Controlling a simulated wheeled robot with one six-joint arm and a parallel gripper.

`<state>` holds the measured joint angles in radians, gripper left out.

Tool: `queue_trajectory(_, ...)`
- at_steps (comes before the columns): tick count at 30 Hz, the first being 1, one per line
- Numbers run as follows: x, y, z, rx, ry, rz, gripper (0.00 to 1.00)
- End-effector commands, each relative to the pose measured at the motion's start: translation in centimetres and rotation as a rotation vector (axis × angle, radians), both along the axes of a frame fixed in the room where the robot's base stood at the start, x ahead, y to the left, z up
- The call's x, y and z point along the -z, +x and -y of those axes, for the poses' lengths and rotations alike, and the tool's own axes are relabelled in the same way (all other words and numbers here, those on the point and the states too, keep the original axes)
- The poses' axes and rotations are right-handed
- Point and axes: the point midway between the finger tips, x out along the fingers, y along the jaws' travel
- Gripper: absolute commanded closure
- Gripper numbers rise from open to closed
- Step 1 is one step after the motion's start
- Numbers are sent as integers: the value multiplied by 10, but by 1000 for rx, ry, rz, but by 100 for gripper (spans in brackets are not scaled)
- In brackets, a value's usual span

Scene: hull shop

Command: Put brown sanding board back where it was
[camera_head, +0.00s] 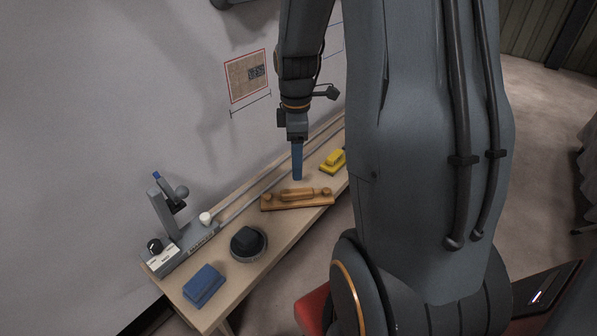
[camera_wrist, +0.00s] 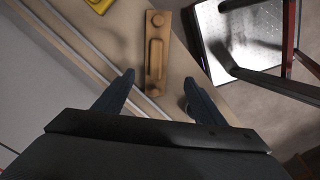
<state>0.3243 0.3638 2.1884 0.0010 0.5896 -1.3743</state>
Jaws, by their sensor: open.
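The brown sanding board (camera_head: 297,200) lies flat on the narrow wooden bench, its handle facing up. In the wrist view the board (camera_wrist: 157,50) runs lengthwise away from my gripper. My gripper (camera_head: 297,178) hangs pointing down just behind the board in the head view. In the wrist view its two fingers (camera_wrist: 158,80) are spread wide, with the near end of the board between them in the picture. Nothing is held. I cannot tell the exact height of the fingertips above the board.
A yellow block tool (camera_head: 332,161) is right of the board on the bench (camera_head: 284,227). A dark round tool (camera_head: 248,243), a blue block (camera_head: 203,286) and a grey stand (camera_head: 165,214) are to the left. A wall with a red-framed poster (camera_head: 247,76) rises behind.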

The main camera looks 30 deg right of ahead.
Motion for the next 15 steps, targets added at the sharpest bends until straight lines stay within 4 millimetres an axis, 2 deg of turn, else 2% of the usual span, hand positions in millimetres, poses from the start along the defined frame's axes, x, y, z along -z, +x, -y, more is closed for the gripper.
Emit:
queue_trajectory(5, -29, -36, -25, 331, -2, 3, 36)
queue_trajectory(9, -48, -75, -47, 671, -2, 3, 36)
queue_trajectory(15, -62, -120, -69, 1066, -4, 2, 36)
